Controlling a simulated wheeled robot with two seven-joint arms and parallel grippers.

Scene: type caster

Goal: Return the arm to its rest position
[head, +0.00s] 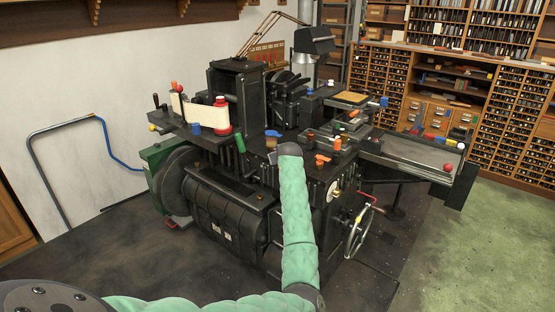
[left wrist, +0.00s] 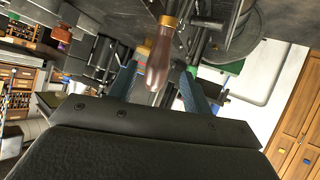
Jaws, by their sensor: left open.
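My left arm, in a green sleeve (head: 297,215), reaches up to the front of the black casting machine (head: 215,205) in the head view. Its gripper (head: 273,156) is at the machine's front top edge, mostly hidden by the wrist. In the left wrist view the gripper (left wrist: 160,92) is open, with its two blue-grey fingers apart. A brown handle with a brass collar (left wrist: 160,60) shows between the fingers, with visible space on both sides. Whether it touches a finger is hard to tell. My right gripper is in neither view.
Levers and coloured knobs crowd the machine top, including a green handle (head: 239,143) left of my gripper and an orange knob (head: 322,160) right of it. A handwheel (head: 358,232) sticks out at the lower right. The green floor (head: 470,240) at right is clear.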

